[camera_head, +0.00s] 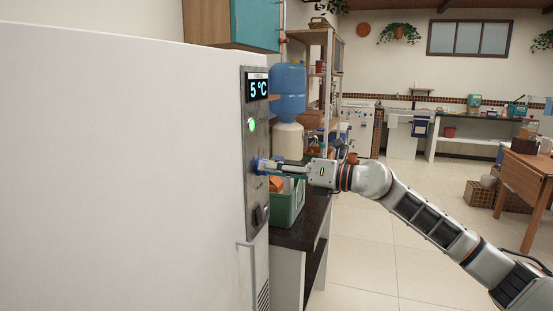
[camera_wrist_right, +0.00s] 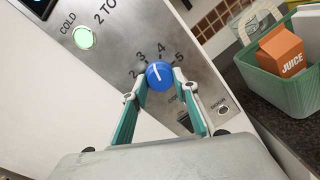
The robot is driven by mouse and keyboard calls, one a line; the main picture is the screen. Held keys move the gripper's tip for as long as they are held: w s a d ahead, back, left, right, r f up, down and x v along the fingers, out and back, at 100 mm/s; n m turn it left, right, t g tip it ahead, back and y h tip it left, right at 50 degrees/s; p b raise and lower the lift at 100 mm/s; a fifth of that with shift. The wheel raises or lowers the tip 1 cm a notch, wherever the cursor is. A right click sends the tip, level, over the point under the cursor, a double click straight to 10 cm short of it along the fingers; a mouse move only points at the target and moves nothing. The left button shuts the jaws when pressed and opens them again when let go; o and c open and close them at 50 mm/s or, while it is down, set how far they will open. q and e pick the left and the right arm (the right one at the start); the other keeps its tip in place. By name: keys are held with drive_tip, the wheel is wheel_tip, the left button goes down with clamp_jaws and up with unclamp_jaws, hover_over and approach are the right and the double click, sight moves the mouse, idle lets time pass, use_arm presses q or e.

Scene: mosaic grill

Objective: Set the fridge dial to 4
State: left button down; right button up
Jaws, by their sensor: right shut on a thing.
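The white fridge (camera_head: 120,170) fills the left of the head view, with a metal control panel (camera_head: 250,140) along its edge. The panel's display (camera_head: 258,86) reads 5 °C. The blue dial (camera_wrist_right: 160,75) sits on the panel, with the numbers 2 to 5 around its upper side in the right wrist view. Its white line points up and slightly left, seemingly between 3 and 4. My right gripper (camera_head: 264,167) is at the panel with its two fingers on either side of the dial, shut on it. My left gripper is not in view.
A green light (camera_wrist_right: 84,37) glows near "COLD". A black switch (camera_head: 260,215) sits lower on the panel, above the fridge handle (camera_head: 248,262). A green basket (camera_head: 288,210) with an orange juice carton (camera_wrist_right: 279,50) stands on the dark counter beside the fridge.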

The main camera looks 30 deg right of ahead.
drive_tip(key=m+p, duration=0.4)
drive_tip(key=p, duration=0.3)
drive_tip(key=shift+r+m, duration=0.1)
drive_tip(key=shift+m, duration=0.3)
drive_tip(key=o, duration=1.1)
drive_tip(key=shift+v, duration=6)
